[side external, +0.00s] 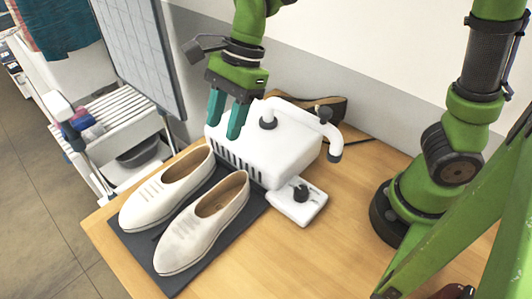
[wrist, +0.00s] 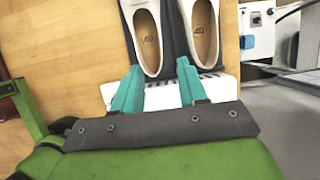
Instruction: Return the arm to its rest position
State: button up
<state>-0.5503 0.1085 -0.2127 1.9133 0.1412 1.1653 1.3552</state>
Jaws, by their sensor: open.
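My gripper (side external: 227,122) has teal fingers spread apart with nothing between them. In the side view it hangs from my green arm, above or just in front of a white box-shaped machine (side external: 290,150); the exact gap cannot be told. In the wrist view the gripper (wrist: 160,85) shows its two fingers apart, over the white machine (wrist: 165,97). A pair of off-white shoes, the left one (side external: 165,190) and the right one (side external: 205,225), lies side by side on a dark mat (side external: 187,270) in front of the machine. They also show in the wrist view (wrist: 148,40).
A white control block with a black knob (side external: 298,203) sits right of the mat. A dark brown shoe-like item (side external: 332,108) lies behind the machine by the wall. A white slatted cart (side external: 120,115) stands left of the wooden table (side external: 330,235). Table space right of the block is clear.

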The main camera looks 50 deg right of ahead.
jog(key=s+d+r+n+t, duration=0.1)
jog(key=s+d+n+t, duration=0.1)
jog(key=s+d+n, duration=0.1)
jog(key=s+d+r+n+t+h, duration=0.1)
jog(key=s+d+r+n+t, duration=0.1)
jog(key=d+n, duration=0.3)
jog(key=s+d+r+n+t+h, duration=0.1)
jog(key=s+d+r+n+t, duration=0.1)
jog(key=s+d+n, duration=0.3)
jog(key=shift+d+t, duration=0.3)
jog(key=shift+d, duration=1.3)
jog(key=shift+s+d+f+n+h, duration=0.2)
jog(key=shift+n+h, duration=0.1)
jog(key=shift+n, duration=0.1)
jog(key=shift+w+r, duration=0.1)
